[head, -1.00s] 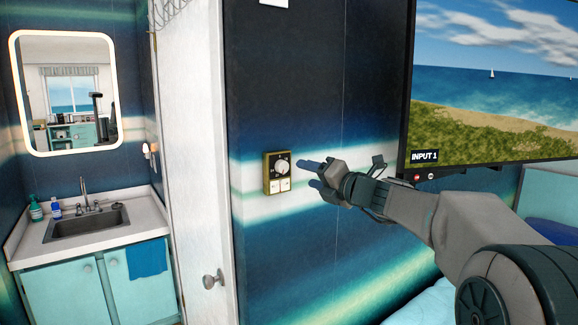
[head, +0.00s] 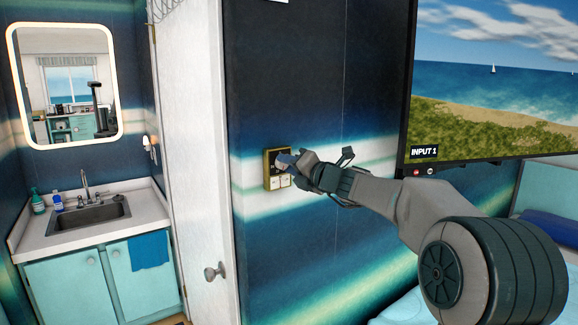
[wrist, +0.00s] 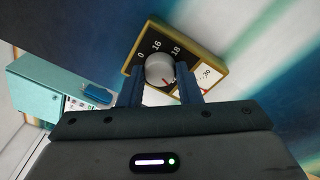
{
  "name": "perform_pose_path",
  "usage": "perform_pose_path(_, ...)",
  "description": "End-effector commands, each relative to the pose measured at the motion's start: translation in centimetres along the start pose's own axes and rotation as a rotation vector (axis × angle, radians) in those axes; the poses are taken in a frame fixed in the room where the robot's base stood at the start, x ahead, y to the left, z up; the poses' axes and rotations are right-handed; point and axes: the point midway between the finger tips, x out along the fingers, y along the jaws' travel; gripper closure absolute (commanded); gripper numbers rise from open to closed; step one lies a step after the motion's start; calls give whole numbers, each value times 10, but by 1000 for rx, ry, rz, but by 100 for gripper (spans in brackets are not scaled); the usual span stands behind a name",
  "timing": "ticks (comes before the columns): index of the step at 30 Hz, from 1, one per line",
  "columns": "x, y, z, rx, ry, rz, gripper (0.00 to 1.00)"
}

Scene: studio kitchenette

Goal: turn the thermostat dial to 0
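The thermostat (head: 268,171) is a small gold-framed box on the blue wall, with a dark upper face and white parts below. In the wrist view its round grey-white dial (wrist: 159,68) carries a red mark, which points down toward the lower right. Printed marks 0, 16 and 18 show around the dial, and about 30 on the white gauge. My gripper (wrist: 160,92) has its two blue fingers apart, one on each side of the dial. I cannot tell whether they touch it. In the head view my gripper (head: 287,163) covers most of the dial.
A large screen (head: 490,80) hangs on the wall to the right, above my arm. A white door (head: 195,150) with a knob stands left of the thermostat. A sink counter (head: 85,220) and mirror are further left.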

Motion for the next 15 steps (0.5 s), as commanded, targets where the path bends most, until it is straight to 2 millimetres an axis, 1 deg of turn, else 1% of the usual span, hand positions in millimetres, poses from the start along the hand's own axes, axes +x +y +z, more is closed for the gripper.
perform_pose_path(8, 0, 1, 0, -9, 1, 0, 92)
perform_pose_path(15, 0, 1, 0, -90, 6, -7, 92)
